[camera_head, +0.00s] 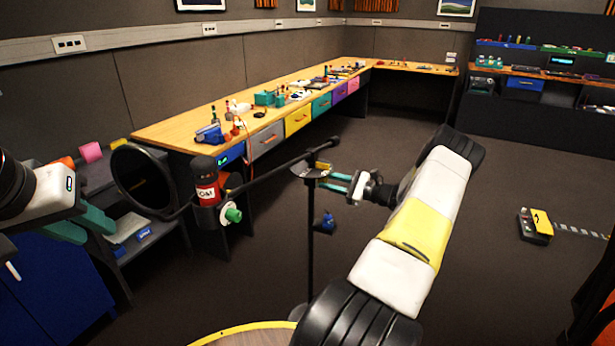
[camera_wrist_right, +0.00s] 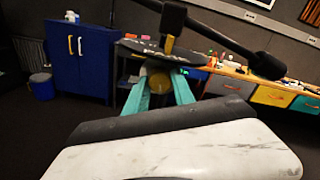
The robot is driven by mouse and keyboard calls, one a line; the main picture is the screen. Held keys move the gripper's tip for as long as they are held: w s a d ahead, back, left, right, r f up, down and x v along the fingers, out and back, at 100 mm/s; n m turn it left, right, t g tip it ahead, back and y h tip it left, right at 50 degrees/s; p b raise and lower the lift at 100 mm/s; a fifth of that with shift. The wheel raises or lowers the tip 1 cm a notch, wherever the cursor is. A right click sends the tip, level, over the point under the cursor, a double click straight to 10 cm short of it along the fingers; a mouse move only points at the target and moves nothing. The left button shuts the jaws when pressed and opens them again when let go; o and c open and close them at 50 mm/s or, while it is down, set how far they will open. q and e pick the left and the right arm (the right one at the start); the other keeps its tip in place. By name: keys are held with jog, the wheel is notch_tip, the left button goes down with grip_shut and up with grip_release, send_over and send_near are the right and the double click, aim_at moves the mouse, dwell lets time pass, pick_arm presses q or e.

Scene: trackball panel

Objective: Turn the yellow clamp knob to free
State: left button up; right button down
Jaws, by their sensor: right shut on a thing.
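The yellow clamp knob shows in the right wrist view as a round yellow-brown face (camera_wrist_right: 158,83) between my fingers, with a yellow upright part above it. In the head view it is mostly hidden behind the clamp on the black stand (camera_head: 310,230). My right gripper (camera_head: 338,182) is at the clamp, its teal fingers closed on the knob; they also show in the right wrist view (camera_wrist_right: 159,76). The dark boom (camera_head: 270,175) runs left from the clamp and carries a black ring. My left gripper (camera_head: 85,228) is open and empty at the left, away from the stand.
A long workbench (camera_head: 170,132) with coloured drawers stands behind. A yellow-topped device (camera_head: 541,222) lies on the floor at right. A yellow-rimmed round top (camera_head: 230,334) is at the bottom. Much of the floor is clear.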

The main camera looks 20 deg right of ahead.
jog(key=shift+d+m, duration=0.1)
jog(key=shift+m, duration=1.1)
jog(key=c, duration=1.1)
grip_release()
jog(key=shift+o, duration=0.2)
jog(key=v, duration=0.7)
jog(key=shift+s+d, duration=0.2)
jog(key=shift+s, duration=0.15)
